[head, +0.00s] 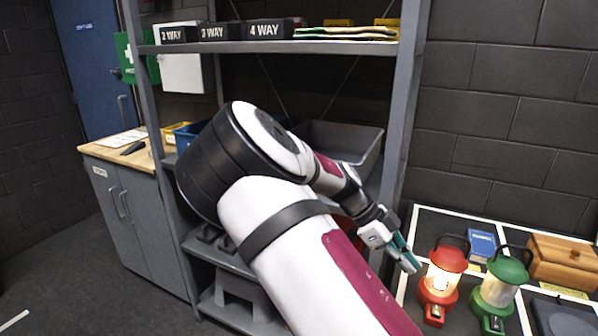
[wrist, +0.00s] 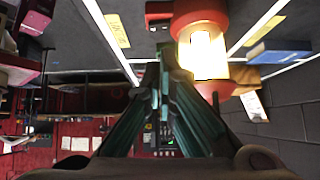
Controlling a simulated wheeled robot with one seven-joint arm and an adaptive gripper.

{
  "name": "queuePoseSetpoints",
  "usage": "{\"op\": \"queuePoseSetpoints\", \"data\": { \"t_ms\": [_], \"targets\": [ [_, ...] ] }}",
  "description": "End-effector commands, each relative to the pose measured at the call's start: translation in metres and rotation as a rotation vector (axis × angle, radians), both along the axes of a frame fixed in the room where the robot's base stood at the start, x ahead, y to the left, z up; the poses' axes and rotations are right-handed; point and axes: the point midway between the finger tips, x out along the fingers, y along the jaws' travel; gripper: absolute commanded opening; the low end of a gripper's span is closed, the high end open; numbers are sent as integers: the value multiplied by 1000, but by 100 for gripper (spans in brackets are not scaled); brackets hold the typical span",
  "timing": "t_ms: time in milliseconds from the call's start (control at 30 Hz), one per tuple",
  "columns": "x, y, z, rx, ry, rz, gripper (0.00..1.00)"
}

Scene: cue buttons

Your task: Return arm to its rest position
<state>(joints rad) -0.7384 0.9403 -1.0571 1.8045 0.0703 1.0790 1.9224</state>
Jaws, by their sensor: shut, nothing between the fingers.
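My arm reaches across the middle of the head view, bent at the elbow. My gripper (head: 410,262) is at its end, just left of the red lantern (head: 441,283). In the wrist view my gripper (wrist: 170,85) shows its teal fingers together at the tips, with nothing held. The lit red lantern (wrist: 203,45) appears close beyond the fingertips there. I cannot tell whether the fingers touch it.
A green lantern (head: 499,291), a blue book (head: 481,246) and a wooden box (head: 562,262) stand on the table at right. A grey shelf rack (head: 402,110) stands behind my arm. A cabinet (head: 139,226) is at left, with open floor before it.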

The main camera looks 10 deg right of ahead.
Motion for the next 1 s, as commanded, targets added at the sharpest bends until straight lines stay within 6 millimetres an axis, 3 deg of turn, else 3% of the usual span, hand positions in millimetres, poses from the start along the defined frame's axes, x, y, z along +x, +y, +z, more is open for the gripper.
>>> {"op": "queuePoseSetpoints", "data": {
  "t_ms": [167,467,733,1000],
  "targets": [
    [-20,5,5,178,50,63,0],
    [-64,37,35,603,116,378,0],
    [-102,67,82,845,93,784,0],
    [-147,92,136,900,58,1255,0]
  ]
}}
